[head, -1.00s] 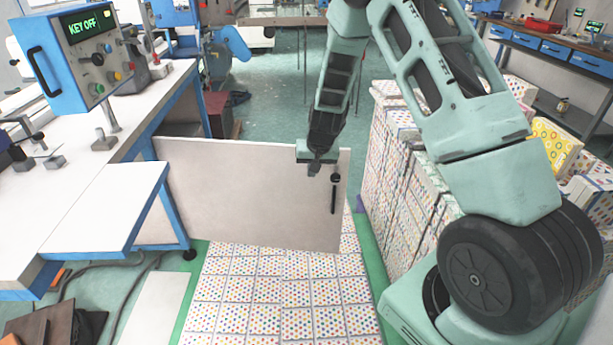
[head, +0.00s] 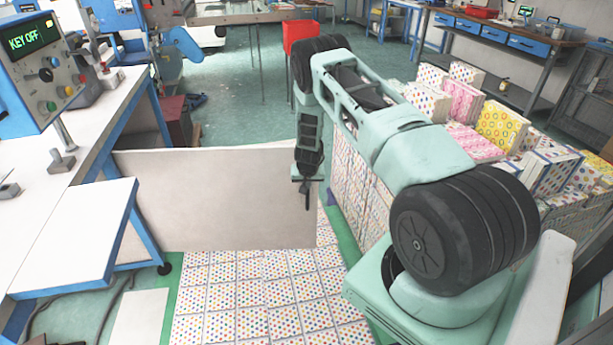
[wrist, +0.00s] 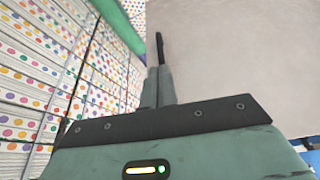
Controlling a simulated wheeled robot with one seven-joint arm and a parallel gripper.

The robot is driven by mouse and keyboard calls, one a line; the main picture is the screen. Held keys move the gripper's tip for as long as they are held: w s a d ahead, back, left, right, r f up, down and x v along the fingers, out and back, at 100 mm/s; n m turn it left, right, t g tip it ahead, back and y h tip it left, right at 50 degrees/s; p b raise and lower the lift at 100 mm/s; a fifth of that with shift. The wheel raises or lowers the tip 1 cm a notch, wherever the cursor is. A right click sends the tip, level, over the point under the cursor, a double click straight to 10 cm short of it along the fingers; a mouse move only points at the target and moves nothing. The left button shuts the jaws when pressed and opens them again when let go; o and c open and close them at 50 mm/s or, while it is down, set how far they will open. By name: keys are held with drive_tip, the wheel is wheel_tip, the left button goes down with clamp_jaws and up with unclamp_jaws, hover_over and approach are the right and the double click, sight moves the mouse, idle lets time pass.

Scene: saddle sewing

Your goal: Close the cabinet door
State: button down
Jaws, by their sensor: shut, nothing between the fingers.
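The cabinet door (head: 220,200) is a plain pale panel standing upright and swung open across the aisle. Its left side meets the blue-legged white bench. My gripper (head: 308,205) is shut and empty, pointing down at the door's right end. In the wrist view the closed fingers (wrist: 158,85) lie over the panel's edge, with the door face (wrist: 235,65) filling the right side. A dark handle (wrist: 159,48) shows just beyond the fingertips. In the head view my gripper hides the handle. I cannot tell whether the fingers touch the door.
Tall stacks of dotted boxes (head: 362,185) stand close to the right of my gripper. A dotted mat-like floor area (head: 262,300) lies in front of the door. The white bench (head: 75,230) with a blue control box (head: 38,65) stands at left. Open green floor (head: 235,115) lies behind the door.

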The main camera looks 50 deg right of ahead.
drive_tip(key=shift+w+d+r+p, duration=0.15)
drive_tip(key=shift+w+d+p, duration=0.2)
drive_tip(key=shift+w+d, duration=1.05)
